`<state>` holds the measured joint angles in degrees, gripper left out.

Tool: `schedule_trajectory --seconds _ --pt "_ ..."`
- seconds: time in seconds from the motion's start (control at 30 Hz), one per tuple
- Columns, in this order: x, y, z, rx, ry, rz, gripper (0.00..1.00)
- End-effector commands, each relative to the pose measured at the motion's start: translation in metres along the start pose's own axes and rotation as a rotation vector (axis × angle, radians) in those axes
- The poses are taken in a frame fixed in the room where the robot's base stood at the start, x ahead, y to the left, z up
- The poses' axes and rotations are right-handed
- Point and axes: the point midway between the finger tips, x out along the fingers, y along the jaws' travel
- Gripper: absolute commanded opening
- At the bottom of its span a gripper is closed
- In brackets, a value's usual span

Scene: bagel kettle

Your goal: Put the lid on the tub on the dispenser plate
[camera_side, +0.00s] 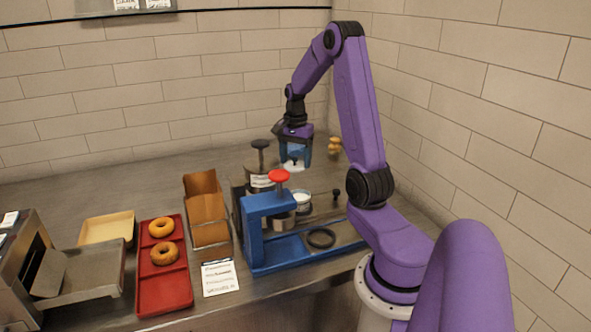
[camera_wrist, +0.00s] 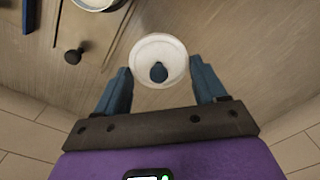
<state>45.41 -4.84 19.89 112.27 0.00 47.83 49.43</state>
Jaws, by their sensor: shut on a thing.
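My gripper (camera_side: 295,158) is above the counter behind the blue press, pointing down. It is shut on the lid (camera_side: 293,166), a round white disc that hangs level below the fingers. In the wrist view the lid (camera_wrist: 160,50) with its dark knob (camera_wrist: 158,72) shows between and beyond the two blue fingers (camera_wrist: 162,88). The tub (camera_side: 301,197) stands open, with white contents, below and slightly right of the lid in the side view. Part of its rim (camera_wrist: 95,4) shows at the wrist view's top left edge. The dispenser plate under the tub is not clearly visible.
The blue press (camera_side: 256,232) with a red knob (camera_side: 279,176) stands in front of the tub. A dark-knobbed canister (camera_side: 260,160) is left of my gripper. A small black knob (camera_side: 336,192) stands right of the tub. A red tray (camera_side: 163,292) holds two bagels further left.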

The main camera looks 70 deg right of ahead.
Motion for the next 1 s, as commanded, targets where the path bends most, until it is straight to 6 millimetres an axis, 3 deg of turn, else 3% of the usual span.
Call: schedule_trajectory --seconds 0.17,0.3,0.6,1.0 --pt "-0.018 0.009 0.018 -0.009 0.001 -0.002 0.43" --pt "-0.029 0.023 0.044 -0.019 0.002 -0.003 0.43" --pt "-0.041 0.051 0.086 -0.035 0.001 -0.001 0.43" --pt "-0.024 0.056 0.092 -0.038 -0.002 0.003 0.43"
